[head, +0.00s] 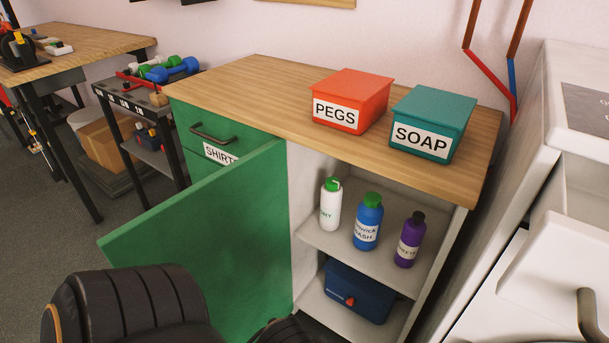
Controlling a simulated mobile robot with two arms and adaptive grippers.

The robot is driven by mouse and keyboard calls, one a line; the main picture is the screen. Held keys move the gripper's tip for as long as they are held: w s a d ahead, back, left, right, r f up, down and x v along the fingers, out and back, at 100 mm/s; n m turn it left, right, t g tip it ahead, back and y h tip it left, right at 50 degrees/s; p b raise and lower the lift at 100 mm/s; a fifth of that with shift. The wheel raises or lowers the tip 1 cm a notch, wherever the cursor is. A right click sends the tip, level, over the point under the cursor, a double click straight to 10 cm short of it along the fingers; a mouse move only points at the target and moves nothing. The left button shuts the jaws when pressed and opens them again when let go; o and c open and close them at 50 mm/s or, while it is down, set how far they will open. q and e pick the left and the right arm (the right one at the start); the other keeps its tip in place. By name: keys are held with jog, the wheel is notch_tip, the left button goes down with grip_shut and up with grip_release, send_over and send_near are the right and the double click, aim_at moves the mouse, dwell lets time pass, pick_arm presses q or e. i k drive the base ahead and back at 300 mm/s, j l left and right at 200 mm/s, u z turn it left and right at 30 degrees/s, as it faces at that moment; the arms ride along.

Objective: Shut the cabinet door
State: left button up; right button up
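The green cabinet door (215,235) stands wide open in the head view. It is hinged at the left side of the opening and swings out toward the lower left. The cabinet has a wooden top (240,85) and a green drawer front with a handle (212,134) to the left of the opening. The white shelf (325,240) inside is exposed. Black ribbed parts of my own arm show at the bottom left, overlapping the door's lower part. Neither gripper shows.
A white bottle (330,205), blue bottle (367,225) and purple bottle (409,242) stand on the shelf, with a dark blue box (357,292) below. PEGS box (350,100) and SOAP box (432,123) sit on top. A white appliance (535,175) stands close at the right.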

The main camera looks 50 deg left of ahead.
aim_at(230, 228)
jog(key=k+j, duration=0.9)
jog(key=j, duration=0.15)
